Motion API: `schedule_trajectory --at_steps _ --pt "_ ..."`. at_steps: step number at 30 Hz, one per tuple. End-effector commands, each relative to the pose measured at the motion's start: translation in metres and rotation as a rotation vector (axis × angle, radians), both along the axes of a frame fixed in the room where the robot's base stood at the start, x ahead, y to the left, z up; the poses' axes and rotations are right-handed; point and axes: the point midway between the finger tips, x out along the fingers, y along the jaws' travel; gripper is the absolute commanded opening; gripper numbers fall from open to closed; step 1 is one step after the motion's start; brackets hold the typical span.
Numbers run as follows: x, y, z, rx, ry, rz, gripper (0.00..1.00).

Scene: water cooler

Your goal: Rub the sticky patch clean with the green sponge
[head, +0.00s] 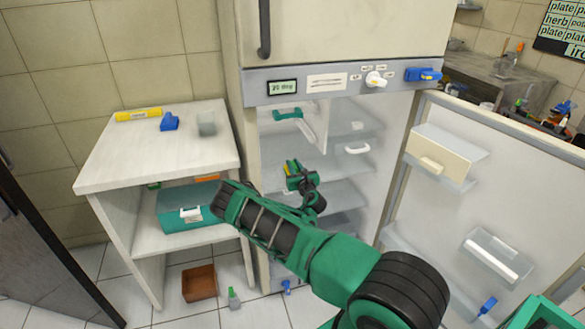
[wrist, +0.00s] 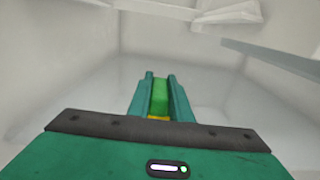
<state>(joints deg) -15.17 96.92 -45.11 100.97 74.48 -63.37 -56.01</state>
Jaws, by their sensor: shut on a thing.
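My gripper (head: 297,177) reaches into the open refrigerator (head: 350,210), among its shelves. In the wrist view, its two teal fingers (wrist: 160,80) are shut on the green sponge (wrist: 159,98), which has a yellow part at its lower end. A bit of the sponge also shows at the fingers in the head view (head: 290,168). Pale, blurred refrigerator surfaces lie beyond the fingertips; I cannot tell whether the sponge touches one. I cannot make out the sticky patch in either view.
The open refrigerator door (head: 470,190) stands to the right, with bins on it. A white side table (head: 150,165) at left bears a yellow tube (head: 139,114), a blue item (head: 169,122) and a clear container (head: 206,123). A brown box (head: 199,283) is on the floor.

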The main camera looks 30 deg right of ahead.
Motion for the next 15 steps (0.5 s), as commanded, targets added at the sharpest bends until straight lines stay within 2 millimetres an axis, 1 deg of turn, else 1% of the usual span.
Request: schedule_trajectory --at_steps 15 --pt "0.001 0.000 0.044 -0.002 -0.001 0.000 0.00"
